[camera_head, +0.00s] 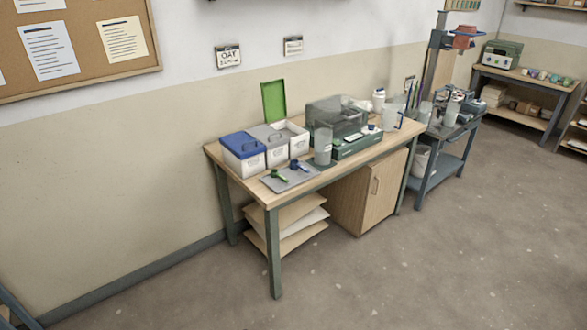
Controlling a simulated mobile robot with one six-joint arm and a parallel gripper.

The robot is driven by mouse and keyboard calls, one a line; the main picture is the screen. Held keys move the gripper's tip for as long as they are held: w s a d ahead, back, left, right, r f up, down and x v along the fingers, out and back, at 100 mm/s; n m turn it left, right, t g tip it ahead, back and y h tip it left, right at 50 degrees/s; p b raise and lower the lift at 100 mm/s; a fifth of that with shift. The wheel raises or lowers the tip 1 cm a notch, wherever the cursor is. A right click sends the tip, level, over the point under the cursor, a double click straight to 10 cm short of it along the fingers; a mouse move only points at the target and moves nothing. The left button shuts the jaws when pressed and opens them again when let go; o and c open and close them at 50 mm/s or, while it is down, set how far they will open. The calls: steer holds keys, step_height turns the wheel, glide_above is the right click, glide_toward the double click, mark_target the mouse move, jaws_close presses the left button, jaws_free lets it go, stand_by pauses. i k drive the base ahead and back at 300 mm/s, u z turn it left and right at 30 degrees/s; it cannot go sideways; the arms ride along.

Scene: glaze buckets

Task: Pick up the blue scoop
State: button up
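The blue scoop (299,166) is small and dark blue. It lies on a grey mat (302,178) at the near left part of the wooden workbench (255,189). A green scoop (278,176) lies beside it on the same mat, a little to the left and nearer. My gripper is not in view, so its state and its place relative to the scoop are not shown.
Behind the mat stand a blue-lidded bucket (243,154), a grey-lidded bucket (268,145) and a white bucket with a raised green lid (274,101). A clear cylinder (323,145) stands right of the mat. Open floor (400,270) lies before the bench.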

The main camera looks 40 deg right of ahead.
mark_target(295, 164)
steer(key=z, duration=0.25)
steer(key=i, duration=1)
steer(key=u, duration=0.3)
